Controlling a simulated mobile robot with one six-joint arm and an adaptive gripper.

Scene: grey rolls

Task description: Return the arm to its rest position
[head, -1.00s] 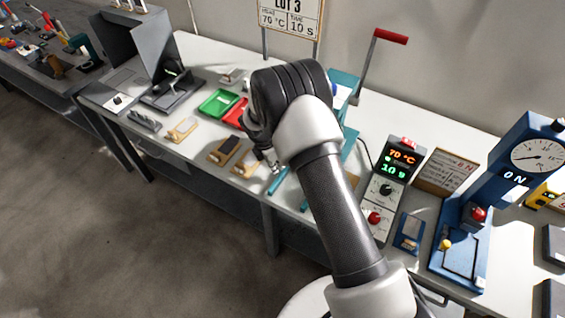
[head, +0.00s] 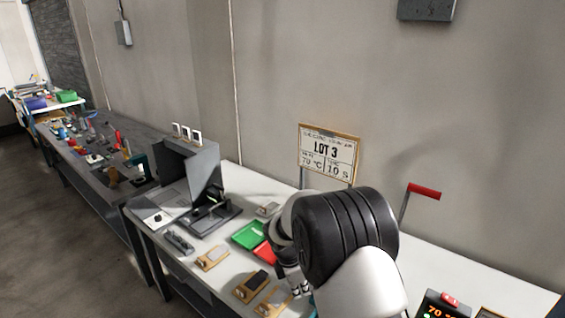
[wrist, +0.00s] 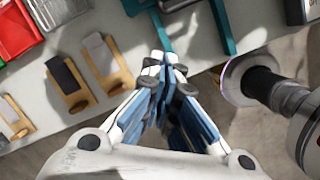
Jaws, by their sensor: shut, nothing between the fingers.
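My gripper (wrist: 160,68) is shut and empty in the wrist view, its fingertips together above the front edge of the white bench. In the head view my arm (head: 350,240) is folded over the bench and hides part of it. The gripper (head: 300,290) shows there only in small part, low beside my arm, near the wooden blocks.
A green tray (head: 249,235) and a red tray (head: 266,253) lie on the white bench. Several wooden holders, one (head: 251,287) with a dark pad, lie near its front. A grey hooded device (head: 190,175) stands left. A red-handled lever (head: 424,191) rises at right.

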